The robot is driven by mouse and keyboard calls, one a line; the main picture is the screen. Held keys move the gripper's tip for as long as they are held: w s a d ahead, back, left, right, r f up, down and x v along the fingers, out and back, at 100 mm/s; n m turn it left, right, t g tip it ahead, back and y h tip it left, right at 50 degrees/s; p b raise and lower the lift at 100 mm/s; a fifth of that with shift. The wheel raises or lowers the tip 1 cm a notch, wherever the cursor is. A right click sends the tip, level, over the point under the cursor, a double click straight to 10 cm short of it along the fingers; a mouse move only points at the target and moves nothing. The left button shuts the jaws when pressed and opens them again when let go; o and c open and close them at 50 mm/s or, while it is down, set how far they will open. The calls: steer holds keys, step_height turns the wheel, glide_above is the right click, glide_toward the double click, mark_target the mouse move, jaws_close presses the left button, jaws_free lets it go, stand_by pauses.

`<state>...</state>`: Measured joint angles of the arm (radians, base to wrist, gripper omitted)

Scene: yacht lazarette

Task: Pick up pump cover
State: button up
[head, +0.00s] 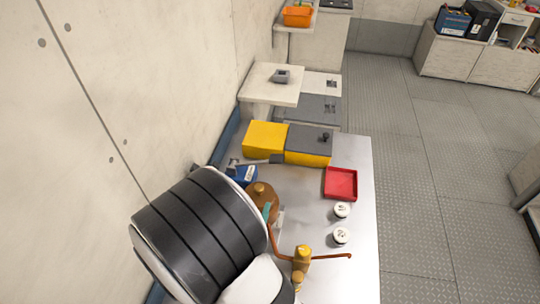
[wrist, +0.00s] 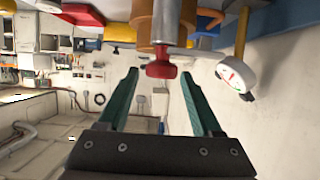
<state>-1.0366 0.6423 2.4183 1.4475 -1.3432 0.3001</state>
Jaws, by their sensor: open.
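A bronze pump-like body (head: 262,192) with a round brass top stands on the metal bench, partly hidden by my arm. I cannot tell for sure which part is the pump cover. In the wrist view, a round bronze part (wrist: 146,30) with a grey shaft and a red knob (wrist: 161,69) shows at the top centre, in line with the gap between my fingers. My gripper (wrist: 164,80) has two teal fingers spread apart, with nothing held. In the head view, only a bit of teal finger (head: 267,210) shows beside the bronze body; the rest is hidden.
Copper pipework with a brass valve (head: 302,256) stands right of my arm. A red tray (head: 341,184), two white round pieces (head: 342,210) and a yellow-and-grey case (head: 307,145) are on the bench (head: 352,270). A white gauge (wrist: 236,74) shows in the wrist view. The wall is close at left.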

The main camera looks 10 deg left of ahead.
mark_target(258, 190)
steer(key=shift+x, duration=1.1)
steer(key=x, duration=0.2)
steer(key=r+x, duration=0.1)
steer(key=x, duration=0.2)
steer(key=shift+w, duration=0.3)
jaws_close()
